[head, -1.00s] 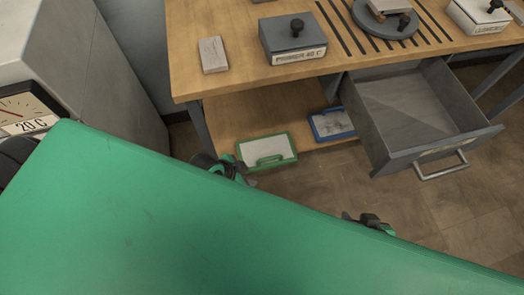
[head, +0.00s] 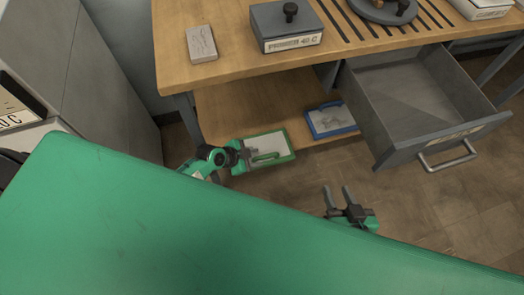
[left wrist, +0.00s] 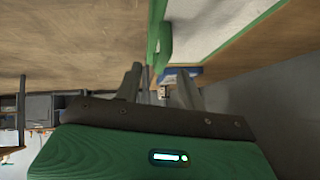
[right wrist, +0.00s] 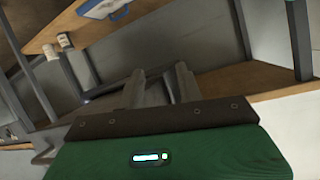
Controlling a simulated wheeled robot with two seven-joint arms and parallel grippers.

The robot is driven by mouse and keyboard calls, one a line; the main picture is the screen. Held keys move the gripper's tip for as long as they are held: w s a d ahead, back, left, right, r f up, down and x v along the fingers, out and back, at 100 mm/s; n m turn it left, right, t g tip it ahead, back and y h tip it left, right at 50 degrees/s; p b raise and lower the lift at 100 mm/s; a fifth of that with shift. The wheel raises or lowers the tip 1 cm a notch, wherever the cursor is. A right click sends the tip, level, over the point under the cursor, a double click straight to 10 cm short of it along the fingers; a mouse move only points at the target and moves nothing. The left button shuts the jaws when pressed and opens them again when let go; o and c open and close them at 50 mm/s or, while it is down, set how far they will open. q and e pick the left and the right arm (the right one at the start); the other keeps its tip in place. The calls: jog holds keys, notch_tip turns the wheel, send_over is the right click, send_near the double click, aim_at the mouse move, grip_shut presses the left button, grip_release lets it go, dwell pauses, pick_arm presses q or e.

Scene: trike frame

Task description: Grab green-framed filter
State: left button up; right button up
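The green-framed filter (head: 280,142), with a pale panel and a green handle, lies on the table's lower shelf at its front edge. My left gripper (head: 250,152) is at the filter's left side, close to the handle, and overlaps its edge in the head view. In the left wrist view the open fingers (left wrist: 158,82) point along the green handle (left wrist: 165,45), which shows just beyond and between the tips; I cannot tell whether they touch. My right gripper (head: 337,192) is open and empty over the floor; its spread fingers (right wrist: 160,85) also show in the right wrist view.
A blue-framed filter (head: 330,121) lies on the lower shelf (head: 225,110) to the right. An open grey drawer (head: 470,125) juts out above the floor at the right.

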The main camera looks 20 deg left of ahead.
aim_at(262, 157)
pick_arm(q)
jog(key=shift+w+d+f, duration=0.2)
jog(key=shift+w+f, duration=0.05)
jog(key=shift+f, duration=0.05)
jog(key=b+x, duration=0.1)
jog(key=x, duration=0.2)
jog(key=shift+w+a, duration=0.1)
jog(key=shift+w+d+f+b, duration=0.3)
jog(key=shift+w+d+f, duration=0.1)
jog(key=shift+f, duration=0.1)
jog(key=shift+w+d+f, duration=0.1)
pick_arm(e)
jog(key=r+t, duration=0.1)
jog(key=w+r+t, duration=0.1)
jog(key=w+r+t+y, duration=0.1)
jog(key=shift+a+r, duration=0.3)
jog(key=shift+r, duration=0.1)
pick_arm(q)
grip_shut()
